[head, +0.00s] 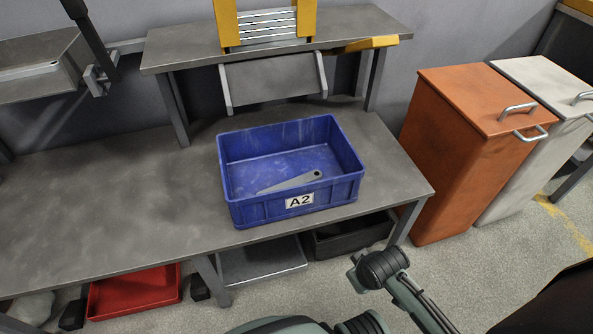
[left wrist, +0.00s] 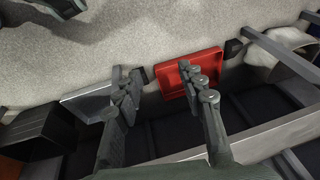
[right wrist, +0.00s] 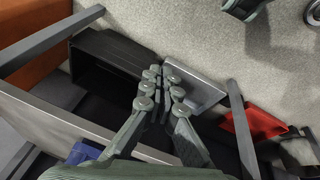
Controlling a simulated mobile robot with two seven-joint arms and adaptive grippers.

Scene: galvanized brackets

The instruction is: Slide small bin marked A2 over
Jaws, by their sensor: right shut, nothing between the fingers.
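The blue bin marked A2 (head: 250,211) sits upright on the grey workbench (head: 100,190), near its right end, in the head view. A flat grey bracket (head: 290,183) lies inside it. A blue corner, likely the same bin (right wrist: 84,152), shows at the lower left of the right wrist view. My left gripper (left wrist: 162,76) is open and empty, its fingers apart over the area at the bench's front edge. My right gripper (right wrist: 161,76) is shut and empty, in front of the bench. Neither gripper's fingers show in the head view, and neither touches the bin.
A raised shelf (head: 350,22) stands behind the bin, with a sloped grey panel (head: 270,80) under it. Orange (head: 440,150) and white (head: 530,130) cabinets stand to the right. A red tray (head: 135,292) sits below the bench. The bench top left of the bin is clear.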

